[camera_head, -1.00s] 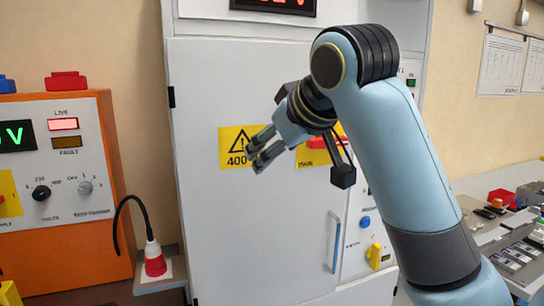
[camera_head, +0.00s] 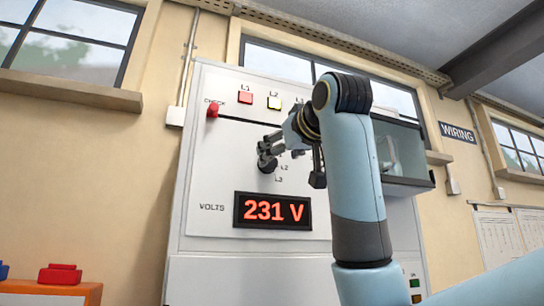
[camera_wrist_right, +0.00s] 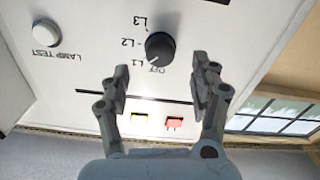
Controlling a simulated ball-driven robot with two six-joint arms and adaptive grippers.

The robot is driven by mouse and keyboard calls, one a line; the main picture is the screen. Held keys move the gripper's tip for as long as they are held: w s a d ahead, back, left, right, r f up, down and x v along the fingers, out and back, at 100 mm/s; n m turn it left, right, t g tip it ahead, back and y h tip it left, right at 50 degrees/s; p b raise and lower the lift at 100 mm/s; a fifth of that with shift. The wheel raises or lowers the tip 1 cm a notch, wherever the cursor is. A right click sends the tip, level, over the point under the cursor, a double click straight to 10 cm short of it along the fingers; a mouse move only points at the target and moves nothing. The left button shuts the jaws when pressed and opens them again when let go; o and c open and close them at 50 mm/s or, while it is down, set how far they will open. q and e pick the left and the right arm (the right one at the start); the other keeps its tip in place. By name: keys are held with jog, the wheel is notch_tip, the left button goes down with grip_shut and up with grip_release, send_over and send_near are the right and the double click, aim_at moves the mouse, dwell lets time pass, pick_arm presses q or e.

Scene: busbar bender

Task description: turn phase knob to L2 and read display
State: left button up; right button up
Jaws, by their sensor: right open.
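The black phase knob (camera_wrist_right: 160,46) sits on the white panel, with marks OFF, L1, L2 and L3 around it, upside down in the right wrist view. The display (camera_head: 272,210) reads 231 V in red, beside the word VOLTS. My left gripper is not in view.
A red CHECK knob (camera_head: 213,111) is at the upper left. A white LAMP TEST button (camera_wrist_right: 46,32) is left of the phase knob in the wrist view.

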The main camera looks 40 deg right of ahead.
aim_at(270, 168)
jog(key=p+x, duration=0.1)
jog(key=x, duration=0.4)
jog(key=shift+w+p, duration=0.2)
jog(key=shift+p, duration=0.1)
jog(key=c, duration=1.2)
